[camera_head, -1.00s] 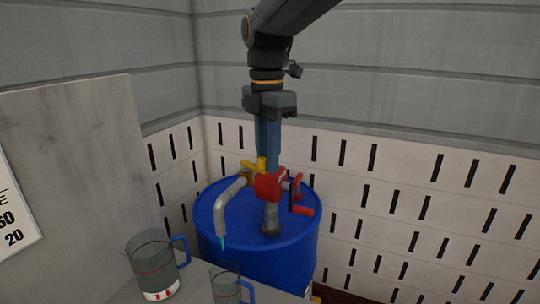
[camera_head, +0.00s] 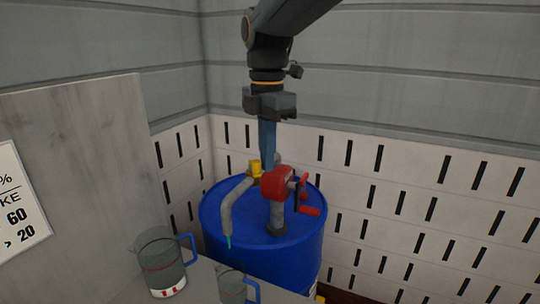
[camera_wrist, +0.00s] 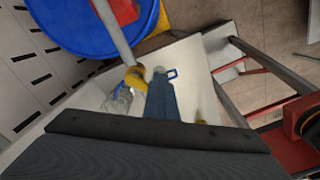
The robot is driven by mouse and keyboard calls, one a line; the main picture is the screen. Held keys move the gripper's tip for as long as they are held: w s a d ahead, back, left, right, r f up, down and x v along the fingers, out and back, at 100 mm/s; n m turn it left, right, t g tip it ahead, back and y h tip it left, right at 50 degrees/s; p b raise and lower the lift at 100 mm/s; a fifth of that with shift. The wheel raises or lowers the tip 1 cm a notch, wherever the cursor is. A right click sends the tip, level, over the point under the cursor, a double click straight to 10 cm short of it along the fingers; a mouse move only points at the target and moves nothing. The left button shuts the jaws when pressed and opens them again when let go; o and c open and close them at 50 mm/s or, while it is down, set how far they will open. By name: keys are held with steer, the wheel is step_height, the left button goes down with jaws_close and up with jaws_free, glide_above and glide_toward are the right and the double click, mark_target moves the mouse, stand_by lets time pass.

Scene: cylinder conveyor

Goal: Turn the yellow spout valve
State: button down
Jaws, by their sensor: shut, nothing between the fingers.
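The yellow spout valve (camera_head: 255,167) sits on the grey spout (camera_head: 228,212) of the red hand pump (camera_head: 276,184). The pump stands on the blue drum (camera_head: 228,256). My gripper (camera_head: 267,158) points down with its blue fingers shut and empty. Its tips are just behind or beside the valve in the head view, and I cannot tell whether they touch it. In the wrist view the valve (camera_wrist: 134,77) lies just left of the fingertips (camera_wrist: 160,80). A teal tip shows at the spout's lower end. The fingers hide part of the pump's back.
A clear jug (camera_head: 160,262) with a blue handle stands on the grey bench, left of the drum. A second clear jug (camera_head: 232,288) is near the spout's end. A grey panel (camera_head: 85,180) rises at left. Slotted walls (camera_head: 420,200) stand close behind the drum.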

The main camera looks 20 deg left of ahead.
steer(key=shift+a, duration=0.1)
steer(key=shift+s+a+p, duration=0.3)
steer(key=shift+a+p, duration=0.1)
steer(key=shift+a, duration=0.05)
steer(key=shift+a+p, duration=0.3)
steer(key=shift+a, duration=0.15)
steer(key=c, duration=2.4)
jaws_free()
steer(key=o, duration=0.4)
steer(key=shift+c, duration=0.2)
steer(key=shift+r, duration=0.1)
steer(key=shift+c, duration=0.2)
